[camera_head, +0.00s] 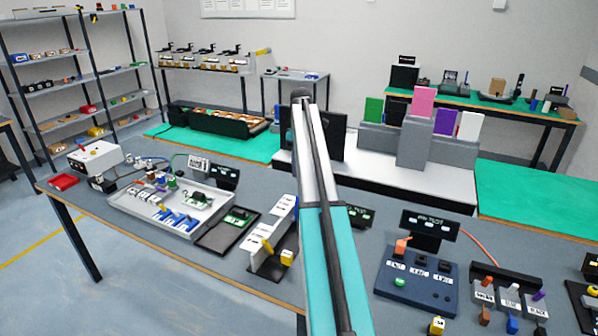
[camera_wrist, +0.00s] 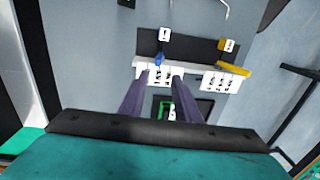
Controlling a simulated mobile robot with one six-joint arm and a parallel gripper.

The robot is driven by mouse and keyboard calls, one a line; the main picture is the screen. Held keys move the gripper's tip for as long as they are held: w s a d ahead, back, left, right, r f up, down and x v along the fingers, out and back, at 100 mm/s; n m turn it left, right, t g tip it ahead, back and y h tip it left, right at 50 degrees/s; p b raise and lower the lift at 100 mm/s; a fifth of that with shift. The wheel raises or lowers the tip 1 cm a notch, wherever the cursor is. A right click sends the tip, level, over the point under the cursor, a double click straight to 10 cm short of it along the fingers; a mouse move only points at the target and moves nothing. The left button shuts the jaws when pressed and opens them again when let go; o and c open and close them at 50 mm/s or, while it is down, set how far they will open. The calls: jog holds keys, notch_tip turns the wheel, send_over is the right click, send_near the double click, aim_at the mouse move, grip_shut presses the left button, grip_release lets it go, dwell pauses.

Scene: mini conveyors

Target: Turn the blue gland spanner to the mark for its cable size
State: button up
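The blue gland spanner (camera_wrist: 159,59) shows in the wrist view. It stands out from a dark panel, just above a white marked strip (camera_wrist: 141,66). My gripper (camera_wrist: 160,76) is open, its two dark fingers apart and pointing toward the strip. The spanner appears just beyond the gap between the fingertips, with nothing visibly held. A white tag (camera_wrist: 164,34) is above the spanner; its print is too small to read.
A yellow spanner (camera_wrist: 233,68) sits right of the blue one, above a second marked strip (camera_wrist: 222,82). It also shows in the head view (camera_head: 267,245). A black tray (camera_head: 215,240) with a green board lies left of the fixture. A blue switch box (camera_head: 418,284) stands to the right.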

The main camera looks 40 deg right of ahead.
jog(key=shift+c, duration=0.2)
grip_shut()
jog(key=w+a+f+m+t+y+b, duration=0.1)
jog(key=w+a+m+t+y+b, duration=0.55)
jog(key=m+t, duration=0.6)
jog(key=s+d+f+m+t+h+b, duration=0.5)
jog(key=s+d+f+m+b, duration=0.6)
jog(key=s+b, duration=0.6)
jog(key=shift+d+f+b, duration=1.1)
jog(key=shift+f+b, duration=0.05)
jog(key=shift+b, duration=0.15)
jog(key=shift+s, duration=0.1)
